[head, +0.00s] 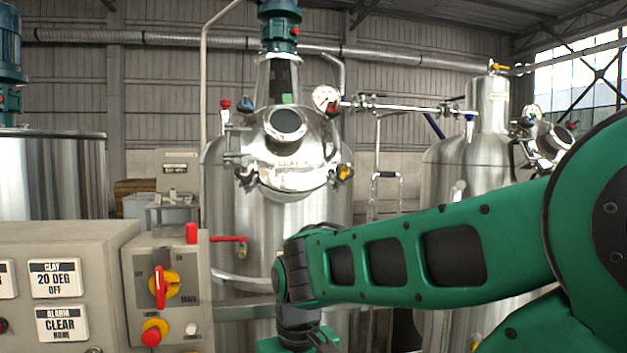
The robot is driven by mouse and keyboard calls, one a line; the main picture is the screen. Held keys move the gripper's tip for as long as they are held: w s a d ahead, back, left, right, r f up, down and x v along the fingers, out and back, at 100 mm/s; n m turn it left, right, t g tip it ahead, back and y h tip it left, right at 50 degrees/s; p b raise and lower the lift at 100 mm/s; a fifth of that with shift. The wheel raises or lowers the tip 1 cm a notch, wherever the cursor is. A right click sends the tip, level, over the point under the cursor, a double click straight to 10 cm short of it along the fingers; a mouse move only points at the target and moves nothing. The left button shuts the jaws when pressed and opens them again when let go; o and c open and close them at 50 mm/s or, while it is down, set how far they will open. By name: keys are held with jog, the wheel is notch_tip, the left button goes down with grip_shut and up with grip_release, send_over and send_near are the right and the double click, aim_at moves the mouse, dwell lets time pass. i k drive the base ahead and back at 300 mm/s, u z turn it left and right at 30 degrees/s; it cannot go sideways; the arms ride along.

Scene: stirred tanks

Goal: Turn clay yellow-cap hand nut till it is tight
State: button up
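The clay tank (222,200) is a steel vessel in the middle of the head view. The yellow-cap hand nut (345,172) sits at the lid's lower right edge. It is small here, and I cannot tell how tight it is. A dark hand nut (245,174) sits at the lower left edge. My green arm reaches in from the right and bends down in front of the tank's lower part. My gripper is out of view below the picture's bottom edge, away from the nut.
A control panel (75,240) stands at the front left, showing CLAY 20 DEG OFF and ALARM CLEAR. Beside it is a box with a red-and-yellow switch (162,287). A red-handled valve (230,240) sticks out nearby. A second tank (445,165) stands right, partly behind my arm.

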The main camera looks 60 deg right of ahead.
aim_at(342, 176)
jog(key=u, duration=2.15)
jog(key=i, duration=0.9)
jog(key=z, duration=3.1)
